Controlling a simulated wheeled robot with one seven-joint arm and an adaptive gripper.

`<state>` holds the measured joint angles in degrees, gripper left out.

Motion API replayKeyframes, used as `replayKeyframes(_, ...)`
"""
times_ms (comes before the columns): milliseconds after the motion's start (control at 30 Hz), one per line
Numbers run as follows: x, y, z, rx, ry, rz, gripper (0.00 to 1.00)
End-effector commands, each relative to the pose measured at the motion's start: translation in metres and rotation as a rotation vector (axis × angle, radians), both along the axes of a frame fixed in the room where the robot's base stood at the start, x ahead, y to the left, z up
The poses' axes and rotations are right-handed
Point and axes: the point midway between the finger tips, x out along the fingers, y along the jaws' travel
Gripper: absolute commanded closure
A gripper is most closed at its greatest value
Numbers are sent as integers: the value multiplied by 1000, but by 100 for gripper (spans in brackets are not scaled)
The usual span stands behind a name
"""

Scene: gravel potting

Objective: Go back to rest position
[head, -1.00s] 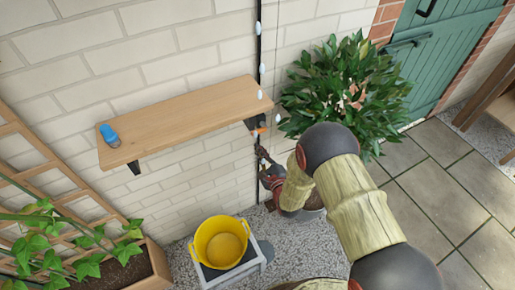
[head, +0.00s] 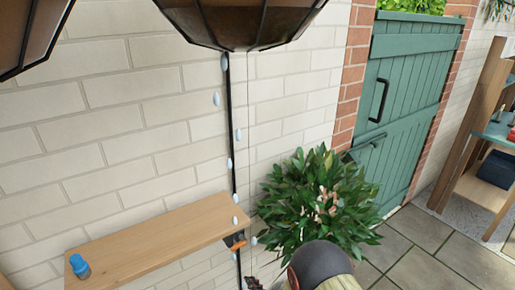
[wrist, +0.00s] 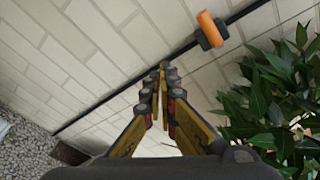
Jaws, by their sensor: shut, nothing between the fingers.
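My gripper (wrist: 163,70) reaches forward in the wrist view, its two fingers meeting at the tips with nothing between them. It points at the pale brick wall (wrist: 105,50), close to a black vertical line on it. In the head view, only part of my arm shows at the bottom edge, in front of the leafy bush, and the fingers are mostly cut off.
A wooden shelf (head: 150,238) carries a small blue-capped bottle (head: 79,265). An orange-and-black fitting (head: 236,241) is by the shelf's right end. A leafy bush (head: 315,205) stands right of it, near a green door (head: 410,100). Lanterns (head: 240,25) hang above.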

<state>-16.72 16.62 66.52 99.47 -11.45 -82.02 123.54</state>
Motion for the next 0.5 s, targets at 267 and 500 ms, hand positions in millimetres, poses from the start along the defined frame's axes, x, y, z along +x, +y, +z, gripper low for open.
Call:
replayKeyframes(267, -59, -36, -112, -734, 209, 245, 100)
replayKeyframes(500, -95, -77, -98, -1191, 312, 600, 100)
